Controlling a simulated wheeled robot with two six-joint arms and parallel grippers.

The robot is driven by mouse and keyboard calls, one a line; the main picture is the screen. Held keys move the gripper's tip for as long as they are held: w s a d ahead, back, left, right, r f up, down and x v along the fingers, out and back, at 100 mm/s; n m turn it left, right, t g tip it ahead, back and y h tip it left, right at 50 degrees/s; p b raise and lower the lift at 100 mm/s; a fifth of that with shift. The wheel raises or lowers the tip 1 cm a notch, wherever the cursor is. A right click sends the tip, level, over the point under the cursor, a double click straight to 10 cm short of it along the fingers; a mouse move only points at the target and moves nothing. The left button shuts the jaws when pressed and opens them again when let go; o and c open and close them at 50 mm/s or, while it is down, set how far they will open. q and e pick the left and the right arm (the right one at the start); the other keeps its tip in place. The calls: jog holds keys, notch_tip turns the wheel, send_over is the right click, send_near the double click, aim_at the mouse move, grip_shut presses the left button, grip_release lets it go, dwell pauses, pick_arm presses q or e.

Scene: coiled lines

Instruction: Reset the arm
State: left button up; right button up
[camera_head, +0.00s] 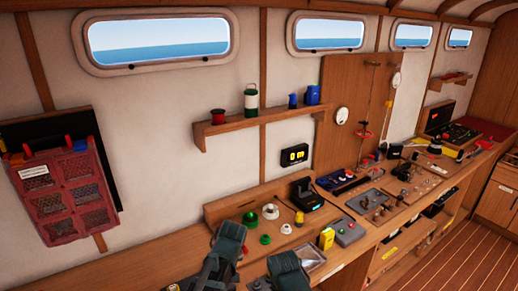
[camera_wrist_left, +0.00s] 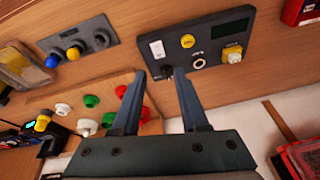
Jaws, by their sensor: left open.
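My left gripper (camera_wrist_left: 160,74) is open and empty in the left wrist view, with its two blue-grey fingers apart. In the head view two dark green parts of my arms rise at the bottom edge, over the near end of the bench. No fingertips of either gripper can be made out there.
A wooden bench (camera_head: 245,275) runs along the wall with green and white knobs (camera_head: 270,211), a black device (camera_head: 305,195) and a grey button box (camera_head: 345,231). A red mesh organizer (camera_head: 62,195) hangs at left. A shelf (camera_head: 225,126) holds small items. The floor (camera_head: 455,240) at right is clear.

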pick_arm(q)
jog(key=s+d+f+m+g+b, duration=0.1)
jog(key=s+d+f+m+b, duration=0.1)
jog(key=s, duration=0.5)
jog(key=s+d+f+m+g+h+b, duration=0.1)
jog(key=s+d+f+m, duration=0.3)
jog(key=s, duration=0.4)
jog(key=shift+s+d+f+m+g+b, duration=0.15)
jog(key=shift+d+m+g+b, duration=0.45)
jog(key=shift+m, duration=0.6)
